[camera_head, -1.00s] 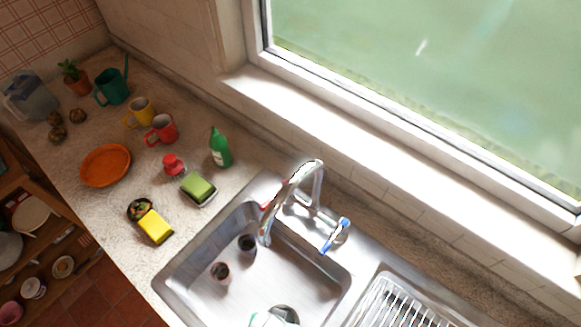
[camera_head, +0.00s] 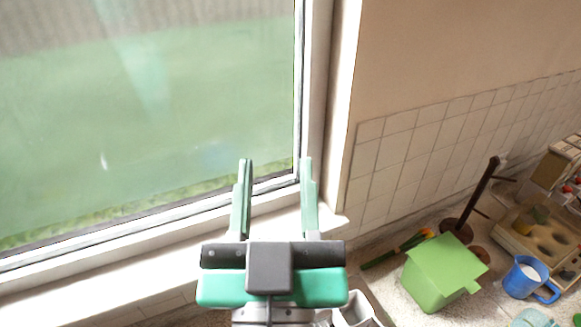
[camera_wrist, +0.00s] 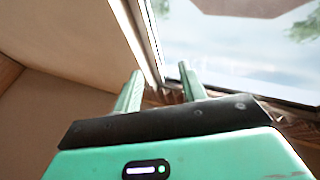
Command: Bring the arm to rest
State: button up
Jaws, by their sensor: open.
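My gripper (camera_head: 275,185) is raised in front of the window in the head view. Its two green fingers stand apart and point up, with nothing between them. In the wrist view my gripper (camera_wrist: 160,88) also shows open and empty, its fingers toward the window frame and the wall corner. The rest of my arm is mostly hidden behind and below the gripper body.
The window (camera_head: 140,120) and its white sill (camera_head: 100,285) lie beyond the gripper. At right on the counter are a green box (camera_head: 437,275), a blue mug (camera_head: 528,278), a dark wooden stand (camera_head: 484,195) and a wooden rack (camera_head: 535,232).

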jog(key=s+d+r+m+t+h, duration=0.1)
jog(key=s+d+r+t, duration=0.1)
jog(key=r, duration=0.5)
jog(key=shift+s+d+r+t+h, duration=0.15)
jog(key=shift+s+d+t+h, duration=0.25)
jog(key=shift+s, duration=0.6)
